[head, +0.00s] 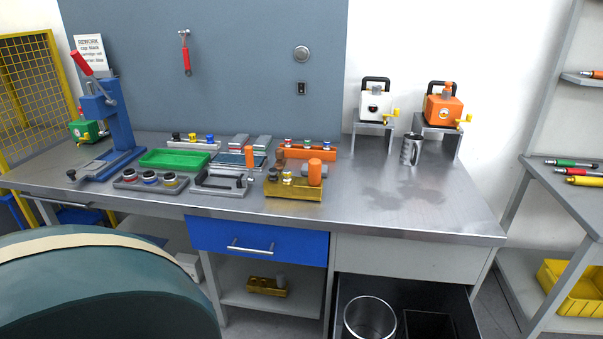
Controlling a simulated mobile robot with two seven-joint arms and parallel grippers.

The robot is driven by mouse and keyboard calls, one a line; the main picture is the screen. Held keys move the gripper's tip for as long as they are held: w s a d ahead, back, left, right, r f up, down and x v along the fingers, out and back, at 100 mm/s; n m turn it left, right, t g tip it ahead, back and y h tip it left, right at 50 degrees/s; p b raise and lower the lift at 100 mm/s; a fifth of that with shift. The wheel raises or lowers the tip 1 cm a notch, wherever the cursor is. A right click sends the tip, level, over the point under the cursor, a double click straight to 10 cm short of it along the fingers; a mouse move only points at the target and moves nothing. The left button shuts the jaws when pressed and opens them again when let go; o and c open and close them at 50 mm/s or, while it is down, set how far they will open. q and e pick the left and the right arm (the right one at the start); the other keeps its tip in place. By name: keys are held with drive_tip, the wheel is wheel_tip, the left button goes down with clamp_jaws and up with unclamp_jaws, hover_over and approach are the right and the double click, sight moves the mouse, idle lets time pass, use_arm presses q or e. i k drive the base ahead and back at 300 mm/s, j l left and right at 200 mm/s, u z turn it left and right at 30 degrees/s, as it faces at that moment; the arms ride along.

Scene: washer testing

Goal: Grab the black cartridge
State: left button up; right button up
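A small black-topped piece (176,137) stands in a white rack (168,144) at the back left of the steel workbench (400,205). A yellow-topped and a blue-topped piece stand beside it. It may be the black cartridge, but it is too small to tell. An orange rack (318,154) further right also holds several small pieces. A grey holder (128,184) at the front left holds several dark round pieces with coloured tops. Neither of my grippers is in view.
A blue press (109,120) with a red handle and a green tray (175,159) stand left. A brass fixture (313,192) stands near the front edge. White (374,104) and orange (443,108) machines and a mug (411,149) are at the back right. The bench's right front is clear.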

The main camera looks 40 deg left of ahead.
sight(273, 172)
drive_tip(key=j+z, duration=0.2)
drive_tip(key=j, duration=0.3)
drive_tip(key=k+j+z, duration=0.15)
drive_tip(key=j, duration=0.95)
drive_tip(key=k+j+z, duration=0.15)
drive_tip(key=j, duration=0.35)
drive_tip(key=i, duration=0.05)
